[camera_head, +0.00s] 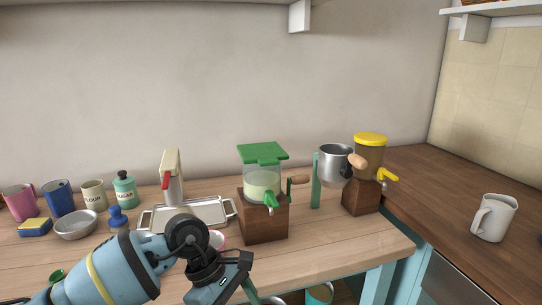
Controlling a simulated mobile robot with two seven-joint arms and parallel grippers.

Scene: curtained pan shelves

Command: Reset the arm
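My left arm comes in from the lower left, over the front edge of the wooden table (330,248). My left gripper (241,268) is at its end, dark and pointing to the right and down, in front of the dispenser with the green lid (263,184). The fingers are seen from the side and partly hidden, so I cannot tell whether they are open or hold anything. My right gripper and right arm are not in view.
Behind my arm stand a metal tray (226,205), a metal bowl (75,226), and several mugs and canisters. To the right are a metal pitcher (334,166) and a yellow-lidded dispenser (370,165). A white mug (494,217) stands on the darker right counter (450,225), which has free room.

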